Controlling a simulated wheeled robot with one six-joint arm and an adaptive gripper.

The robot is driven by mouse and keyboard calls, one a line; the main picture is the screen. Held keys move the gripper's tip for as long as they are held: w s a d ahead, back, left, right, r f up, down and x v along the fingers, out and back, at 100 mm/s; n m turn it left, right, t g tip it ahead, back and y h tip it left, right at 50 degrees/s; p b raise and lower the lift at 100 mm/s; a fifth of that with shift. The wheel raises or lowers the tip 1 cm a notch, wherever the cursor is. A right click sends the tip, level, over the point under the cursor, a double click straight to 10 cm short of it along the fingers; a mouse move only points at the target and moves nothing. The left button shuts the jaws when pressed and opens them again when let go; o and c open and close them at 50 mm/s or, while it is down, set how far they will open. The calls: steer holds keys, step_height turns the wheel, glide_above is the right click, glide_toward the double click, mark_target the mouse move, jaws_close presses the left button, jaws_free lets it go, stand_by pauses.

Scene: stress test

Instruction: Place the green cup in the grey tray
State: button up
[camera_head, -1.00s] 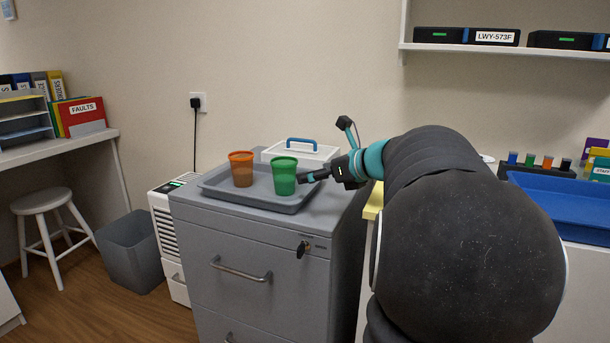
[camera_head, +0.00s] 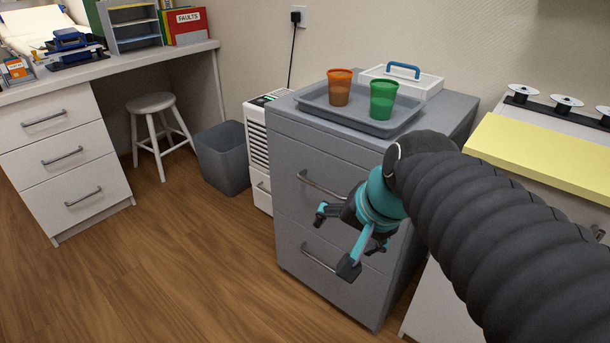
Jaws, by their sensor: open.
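The green cup (camera_head: 383,99) stands upright in the right part of the grey tray (camera_head: 345,122), which lies on top of a grey drawer cabinet. An orange cup (camera_head: 340,87) stands upright in the same tray, to the left of the green cup. My gripper (camera_head: 350,240) is open and empty. It is in front of the cabinet's drawers, well below the tray and apart from both cups. My arm comes in from the right.
A white box with a blue handle (camera_head: 403,78) sits behind the tray on the cabinet (camera_head: 318,219). A yellow board (camera_head: 548,152) lies on the counter at right. A grey bin (camera_head: 223,160), a stool (camera_head: 151,104) and a white desk (camera_head: 62,137) stand left. Floor in front is clear.

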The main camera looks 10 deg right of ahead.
steer(key=s+f+n+h, duration=0.1)
steer(key=s+f+n, duration=0.2)
steer(key=s+n, duration=0.2)
steer(key=shift+s+f+n+h, duration=0.2)
steer(key=shift+n+h, duration=0.1)
steer(key=shift+n, duration=0.7)
steer(key=shift+r, duration=0.1)
